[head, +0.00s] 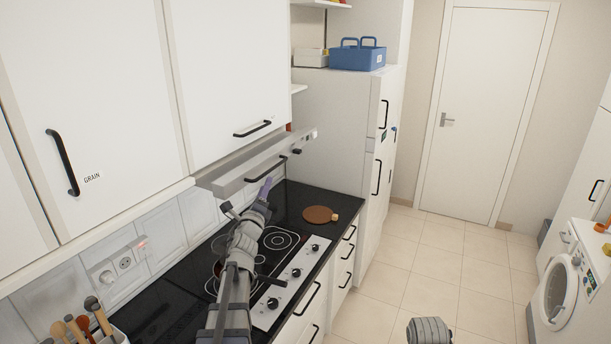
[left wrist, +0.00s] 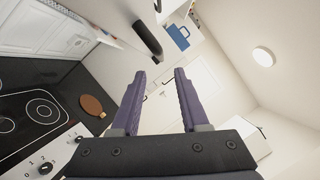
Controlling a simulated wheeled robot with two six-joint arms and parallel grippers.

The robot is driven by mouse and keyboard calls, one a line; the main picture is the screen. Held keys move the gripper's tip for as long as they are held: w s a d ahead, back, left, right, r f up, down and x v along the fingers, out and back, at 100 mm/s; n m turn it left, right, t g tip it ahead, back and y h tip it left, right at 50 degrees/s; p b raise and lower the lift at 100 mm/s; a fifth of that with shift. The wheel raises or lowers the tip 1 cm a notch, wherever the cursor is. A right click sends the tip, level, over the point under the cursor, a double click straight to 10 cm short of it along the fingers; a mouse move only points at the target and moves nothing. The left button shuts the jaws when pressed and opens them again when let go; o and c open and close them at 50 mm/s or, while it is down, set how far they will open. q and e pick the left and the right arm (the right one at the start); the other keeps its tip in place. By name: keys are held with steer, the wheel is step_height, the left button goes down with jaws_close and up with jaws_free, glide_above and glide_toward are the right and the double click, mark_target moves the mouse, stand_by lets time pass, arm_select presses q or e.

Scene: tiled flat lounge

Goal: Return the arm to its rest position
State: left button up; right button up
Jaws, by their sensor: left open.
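My left arm reaches in from the bottom of the head view, stretched over the stove. Its gripper (head: 265,188) is near the underside of the range hood, with purple fingers pointing up and away. In the left wrist view the two purple fingers (left wrist: 161,100) stand apart with nothing between them, so the gripper is open and empty. Part of my right arm (head: 429,331) shows at the bottom edge of the head view; its gripper is not in view.
The range hood (head: 255,165) and wall cupboards hang close above my left arm. Below are the hob (head: 279,240), a round brown board (head: 319,214) and a utensil holder (head: 112,335). A fridge stands beyond, a washing machine (head: 568,284) at right. The tiled floor is clear.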

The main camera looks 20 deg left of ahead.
arm_select(q)
steer(key=s+d+f+n+g+h+b, duration=0.1)
steer(key=s+d+f+n+g+b, duration=0.2)
steer(key=d+f, duration=0.55)
steer(key=s+d+f+n+g+b, duration=0.15)
steer(key=d+f+n+g, duration=0.25)
steer(key=d+f+n, duration=0.45)
steer(key=s+d+f+n+g+h+b, duration=0.1)
steer(key=s+d+f+n+g+b, duration=0.2)
steer(key=d+f, duration=0.5)
steer(key=s+d+f+n+g+b, duration=0.1)
steer(key=s+d+f+g, duration=0.2)
steer(key=s, duration=0.4)
steer(key=s+d+f+n+g+h+b, duration=0.1)
steer(key=s+d+f+g+b, duration=0.1)
steer(key=s+d+f, duration=0.4)
steer(key=s+d+f+n+g+h+b, duration=0.1)
steer(key=s+d+f+g+b, duration=0.1)
steer(key=s+d+f+g, duration=0.3)
steer(key=s+d, duration=0.1)
steer(key=s, duration=0.2)
steer(key=shift+s, duration=0.25)
